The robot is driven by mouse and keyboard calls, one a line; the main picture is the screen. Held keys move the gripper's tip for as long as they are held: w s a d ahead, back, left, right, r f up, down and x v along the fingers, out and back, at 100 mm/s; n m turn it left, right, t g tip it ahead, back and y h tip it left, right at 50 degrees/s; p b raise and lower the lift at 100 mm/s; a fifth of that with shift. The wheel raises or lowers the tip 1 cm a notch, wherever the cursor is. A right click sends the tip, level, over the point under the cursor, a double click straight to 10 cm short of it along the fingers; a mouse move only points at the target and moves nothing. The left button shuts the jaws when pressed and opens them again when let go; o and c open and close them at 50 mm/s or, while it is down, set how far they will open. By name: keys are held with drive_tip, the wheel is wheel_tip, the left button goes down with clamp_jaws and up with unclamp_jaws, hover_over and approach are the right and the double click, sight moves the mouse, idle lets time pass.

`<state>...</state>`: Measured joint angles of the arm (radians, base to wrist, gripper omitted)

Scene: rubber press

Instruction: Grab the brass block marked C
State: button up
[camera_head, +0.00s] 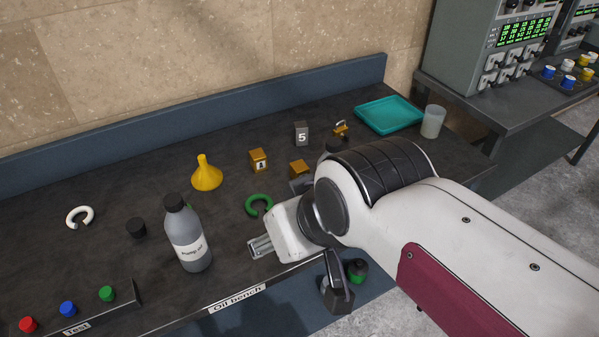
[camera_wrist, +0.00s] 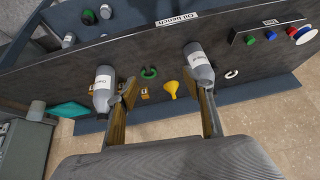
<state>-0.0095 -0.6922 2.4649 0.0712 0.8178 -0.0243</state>
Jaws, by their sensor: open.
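A brass block marked A (camera_head: 258,161) stands on the bench in the head view. A second brass block (camera_head: 299,168) is to its right, partly hidden by my arm; no letter is readable on it. A small brass-coloured piece (camera_head: 340,128) lies further back, its marking also unreadable. I cannot tell which is C. In the wrist view, a small brass block (camera_wrist: 145,93) shows near the left finger. My gripper (camera_wrist: 163,92) is open and empty, its fingers wide apart.
A grey bottle (camera_head: 187,238), yellow funnel (camera_head: 206,174), green ring (camera_head: 259,205), white ring (camera_head: 80,217) and grey block marked 5 (camera_head: 301,134) stand around. A teal tray (camera_head: 389,114) and a cup (camera_head: 433,121) are at the right. A second bottle (camera_wrist: 104,91) shows in the wrist view.

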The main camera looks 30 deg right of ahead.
drive_tip(key=w+a+r+m+t+y, duration=0.1)
drive_tip(key=w+a+r+t, duration=0.15)
drive_tip(key=w, duration=0.45)
drive_tip(key=w+a+r+m+t, duration=0.1)
drive_tip(key=w+r, duration=0.3)
drive_tip(key=w, duration=0.4)
drive_tip(key=w+a+r+t+y, duration=0.1)
drive_tip(key=w+a+r+t, duration=0.15)
drive_tip(key=w, duration=0.45)
drive_tip(key=w+d+m+t+h, duration=0.1)
drive_tip(key=w+d+m+h, duration=0.15)
drive_tip(key=w, duration=0.55)
drive_tip(key=w+d+m+h, duration=0.2)
drive_tip(key=w+d+m, duration=0.1)
drive_tip(key=w, duration=0.4)
drive_tip(key=w+d+f+m+h, duration=0.3)
drive_tip(key=w+d+h, duration=0.1)
drive_tip(key=w, duration=0.1)
drive_tip(key=m+g+h, duration=0.8)
drive_tip(key=g, duration=0.5)
approach(294, 174)
drive_tip(key=d, duration=0.1)
drive_tip(key=w+d, duration=0.1)
drive_tip(key=shift+d+y, duration=0.25)
drive_tip(key=shift+d, duration=0.05)
drive_tip(key=shift+s+f+g, duration=0.3)
drive_tip(key=shift+s+f, duration=0.05)
drive_tip(key=shift+s, duration=0.05)
drive_tip(key=shift+x, duration=1.2)
